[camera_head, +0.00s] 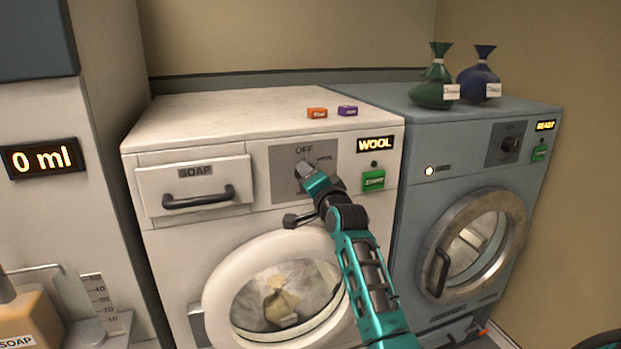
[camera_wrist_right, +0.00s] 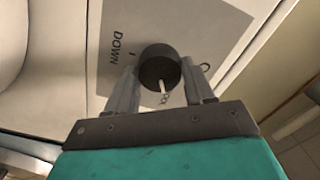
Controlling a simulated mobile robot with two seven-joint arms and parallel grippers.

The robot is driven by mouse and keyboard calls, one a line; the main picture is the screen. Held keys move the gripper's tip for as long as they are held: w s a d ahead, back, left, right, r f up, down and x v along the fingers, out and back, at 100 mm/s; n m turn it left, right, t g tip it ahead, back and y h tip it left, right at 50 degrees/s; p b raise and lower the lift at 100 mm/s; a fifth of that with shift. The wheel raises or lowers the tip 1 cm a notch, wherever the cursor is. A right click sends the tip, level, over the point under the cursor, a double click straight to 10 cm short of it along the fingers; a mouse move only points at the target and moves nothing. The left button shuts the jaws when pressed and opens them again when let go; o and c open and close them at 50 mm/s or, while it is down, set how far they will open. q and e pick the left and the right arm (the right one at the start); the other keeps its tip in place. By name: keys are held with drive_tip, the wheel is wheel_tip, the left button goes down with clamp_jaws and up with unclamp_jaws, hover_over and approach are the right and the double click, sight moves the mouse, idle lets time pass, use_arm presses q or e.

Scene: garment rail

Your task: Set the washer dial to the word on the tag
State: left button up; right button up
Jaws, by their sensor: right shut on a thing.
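The white washer (camera_head: 245,103) has a dial (camera_head: 302,171) on a grey panel marked OFF above and WOOL to the right. Its display (camera_head: 375,144) reads WOOL. My right gripper (camera_head: 306,177) is at the dial. In the right wrist view, the two fingers of the right gripper (camera_wrist_right: 163,80) are shut around the dark round dial (camera_wrist_right: 158,62), whose white pointer shows. The panel word DOWN is legible there; other words are partly hidden. A tan bag (camera_head: 281,303) sits behind the washer's round door; a pale patch on it is unreadable. My left gripper is out of view.
A green START button (camera_head: 373,181) and soap drawer (camera_head: 195,186) flank the dial. Orange (camera_head: 317,113) and purple (camera_head: 347,111) blocks lie on top. The blue-grey machine (camera_head: 395,98) at right reads READY and carries green (camera_head: 434,90) and blue (camera_head: 481,80) tagged bags.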

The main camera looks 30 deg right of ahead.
idle(0.4)
drive_tip(key=o, duration=1.1)
drive_tip(key=shift+c, duration=0.2)
drive_tip(key=shift+s, duration=0.1)
drive_tip(key=v, duration=1.2)
drive_tip(key=shift+s+a, duration=0.15)
drive_tip(key=shift+s, duration=0.2)
